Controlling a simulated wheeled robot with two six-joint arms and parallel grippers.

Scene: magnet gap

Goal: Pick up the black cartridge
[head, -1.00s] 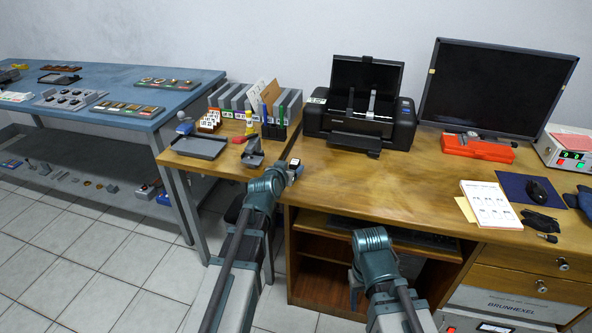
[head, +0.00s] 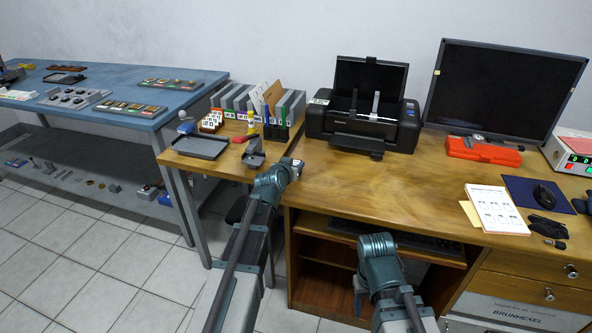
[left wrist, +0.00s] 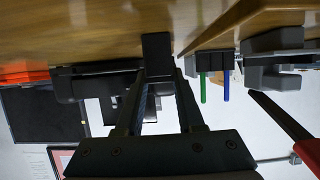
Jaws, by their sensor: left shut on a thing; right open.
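The black cartridge (left wrist: 157,52) shows as a small dark block between my left fingertips in the left wrist view, which looks upside down. My left gripper (left wrist: 158,72) is shut on it; its two dark fingers converge on the block. In the head view my left gripper (head: 294,168) is over the front left corner of the wooden desk, and the cartridge is hard to make out there. I cannot tell whether the cartridge touches the desk. My right gripper (head: 358,290) is mostly hidden behind its wrist, low in front of the desk's open shelf; it is empty.
The printer (head: 362,112) stands behind on the desk (head: 420,183). A grey tray (head: 201,146), a dark stapler-like thing (head: 254,153) and binders (head: 236,98) are left of my left gripper. A notepad (head: 496,208) lies right. The desk's middle is clear.

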